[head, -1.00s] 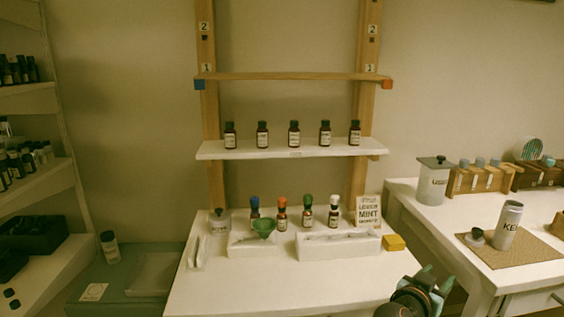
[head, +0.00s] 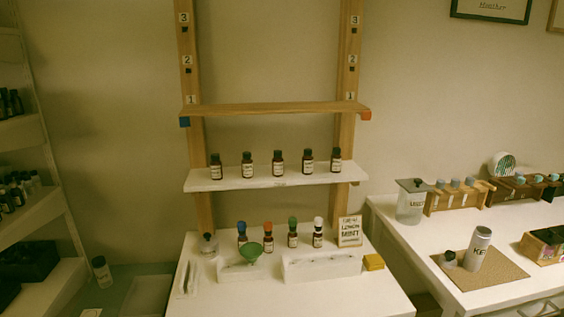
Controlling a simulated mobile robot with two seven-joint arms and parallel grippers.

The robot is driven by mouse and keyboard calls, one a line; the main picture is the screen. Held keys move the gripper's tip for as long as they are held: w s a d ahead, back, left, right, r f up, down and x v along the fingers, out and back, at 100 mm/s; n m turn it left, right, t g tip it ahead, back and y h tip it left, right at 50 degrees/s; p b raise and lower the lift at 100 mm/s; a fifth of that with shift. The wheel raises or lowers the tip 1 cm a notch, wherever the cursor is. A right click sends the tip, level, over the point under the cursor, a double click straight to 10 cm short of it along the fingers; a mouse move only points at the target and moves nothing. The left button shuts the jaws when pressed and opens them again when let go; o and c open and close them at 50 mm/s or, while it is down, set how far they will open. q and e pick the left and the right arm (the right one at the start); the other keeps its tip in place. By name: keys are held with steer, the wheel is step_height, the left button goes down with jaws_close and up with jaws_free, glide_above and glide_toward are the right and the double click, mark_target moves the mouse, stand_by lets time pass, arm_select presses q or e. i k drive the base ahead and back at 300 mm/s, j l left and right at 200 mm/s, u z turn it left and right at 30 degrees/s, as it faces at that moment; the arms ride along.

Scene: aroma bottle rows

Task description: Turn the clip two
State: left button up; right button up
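A wooden bar shelf (head: 275,109) spans two wooden posts, level with the number 1 labels. A blue clip (head: 184,122) is at its left end and an orange clip (head: 366,116) at its right end. The left post (head: 196,60) and right post (head: 348,60) carry labels 1, 2 and 3, with dark holes beside 2 and 3. No clip in view is marked two, so I cannot tell which one the task names. Neither of my grippers is in view.
A white shelf (head: 245,180) below holds several brown bottles. The white table (head: 300,295) holds capped bottles, a green funnel (head: 249,250), a LEMON MINT card (head: 350,231) and a yellow block (head: 373,262). A side table (head: 400,225) stands right; shelving stands left.

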mark_target(538, 179)
steer(key=z, duration=1.95)
steer(key=i+l+z, duration=0.1)
steer(key=z, duration=0.25)
steer(key=i+l+z, duration=0.1)
steer(key=z, duration=0.3)
steer(key=i+z, duration=0.35)
steer(key=i, duration=2.7)
steer(key=i+u, duration=0.1)
steer(key=i, duration=0.55)
steer(key=i+l+u, duration=0.15)
steer(key=i, duration=0.5)
